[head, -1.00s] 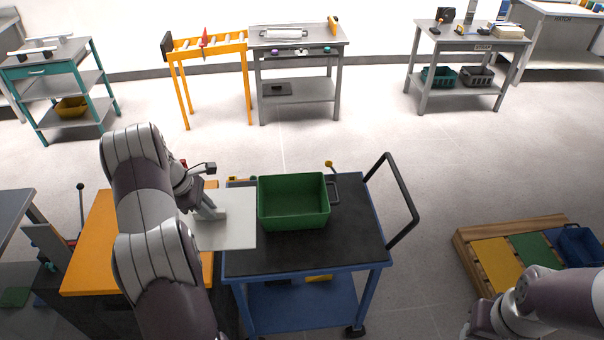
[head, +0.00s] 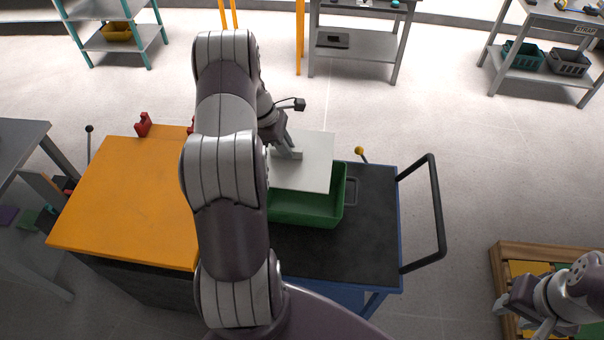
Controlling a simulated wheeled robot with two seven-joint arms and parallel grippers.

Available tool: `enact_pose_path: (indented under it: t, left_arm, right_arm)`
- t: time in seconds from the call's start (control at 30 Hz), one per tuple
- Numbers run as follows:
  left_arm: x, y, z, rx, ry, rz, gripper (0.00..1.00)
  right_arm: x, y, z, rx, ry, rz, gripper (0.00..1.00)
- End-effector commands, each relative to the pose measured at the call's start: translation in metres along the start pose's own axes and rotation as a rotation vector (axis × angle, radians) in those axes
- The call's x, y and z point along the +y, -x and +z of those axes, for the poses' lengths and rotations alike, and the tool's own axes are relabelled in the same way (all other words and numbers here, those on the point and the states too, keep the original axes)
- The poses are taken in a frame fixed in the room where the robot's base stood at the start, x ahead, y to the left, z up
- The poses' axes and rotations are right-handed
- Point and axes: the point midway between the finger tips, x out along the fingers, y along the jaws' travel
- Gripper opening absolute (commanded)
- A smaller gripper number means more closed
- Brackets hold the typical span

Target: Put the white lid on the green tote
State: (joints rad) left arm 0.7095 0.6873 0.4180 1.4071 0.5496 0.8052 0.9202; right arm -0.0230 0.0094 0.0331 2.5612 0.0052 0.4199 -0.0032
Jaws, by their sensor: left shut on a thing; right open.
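The green tote (head: 308,213) stands on the black top of a blue cart. The white lid (head: 314,171) is over the far left part of the tote, offset to the left and back, with the tote's front and right side uncovered. I cannot tell whether the lid touches the rim. My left gripper (head: 292,154) is shut on the lid from above, near its left part. My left arm hides the left end of the tote. My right gripper (head: 522,318) is open and empty at the lower right, away from the cart.
The blue cart (head: 372,240) has a black handle (head: 436,210) on its right. An orange-topped bench (head: 125,205) with red items stands left. The cart top right of the tote is mostly clear.

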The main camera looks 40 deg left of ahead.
Motion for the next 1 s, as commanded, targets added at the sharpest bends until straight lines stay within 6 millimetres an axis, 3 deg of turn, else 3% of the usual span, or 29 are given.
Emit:
enact_pose_path:
  t: [0.03,0.23,0.5,1.0]
  left_arm:
    - [-0.008,-0.004,0.01,-0.001,-0.001,-0.005,0.0]
    - [-0.025,-0.035,0.026,0.0,0.0,-0.001,0.0]
    - [-0.028,-0.073,0.013,0.0,0.0,-0.002,0.0]
    - [-0.027,-0.085,0.007,0.0,0.0,0.0,0.0]
  right_arm:
    - [0.0,0.011,-0.002,0.001,0.0,0.0,0.4]
    - [0.0,0.018,-0.003,0.0,0.0,0.0,0.4]
    - [0.0,0.03,-0.004,0.0,0.0,0.0,0.4]
    - [0.0,0.021,-0.003,0.0,0.0,0.0,0.4]
